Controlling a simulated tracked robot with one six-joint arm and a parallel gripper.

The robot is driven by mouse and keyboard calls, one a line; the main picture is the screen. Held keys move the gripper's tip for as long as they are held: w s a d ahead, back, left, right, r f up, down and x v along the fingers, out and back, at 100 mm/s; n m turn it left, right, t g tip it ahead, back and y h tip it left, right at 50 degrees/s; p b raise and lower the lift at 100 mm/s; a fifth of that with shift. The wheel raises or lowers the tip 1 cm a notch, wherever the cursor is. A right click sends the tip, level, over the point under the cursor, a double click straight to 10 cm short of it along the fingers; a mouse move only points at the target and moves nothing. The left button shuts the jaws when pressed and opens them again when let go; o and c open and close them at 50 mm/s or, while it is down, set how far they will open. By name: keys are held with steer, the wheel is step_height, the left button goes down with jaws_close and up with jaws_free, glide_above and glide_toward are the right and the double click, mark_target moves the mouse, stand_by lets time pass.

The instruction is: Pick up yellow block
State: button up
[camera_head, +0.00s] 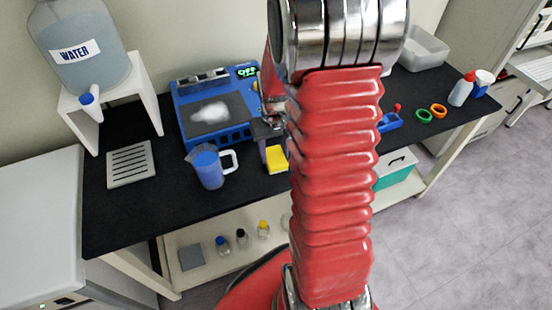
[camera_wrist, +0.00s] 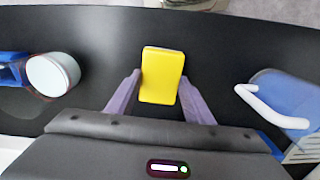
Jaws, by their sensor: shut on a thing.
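The yellow block (camera_head: 277,160) is at the middle of the black table, just right of the blue pitcher, in the head view. In the wrist view the yellow block (camera_wrist: 162,74) stands out as a bright rectangle between the two purple fingers. My gripper (camera_wrist: 161,88) is shut on it, with one finger at each side. In the head view my gripper (camera_head: 270,155) is partly hidden behind my red arm. I cannot tell whether the block touches the table.
A blue pitcher (camera_head: 209,168) with a white handle stands close left of the block. A blue device (camera_head: 215,105) with a green display sits behind. A water tank (camera_head: 80,50) on a white stand is at the back left.

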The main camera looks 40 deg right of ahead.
mark_target(275, 156)
steer(key=c, duration=0.4)
step_height(275, 156, up, 10)
stand_by(0.6)
stand_by(0.4)
steer(key=o, duration=0.4)
steer(key=shift+c, duration=1.3)
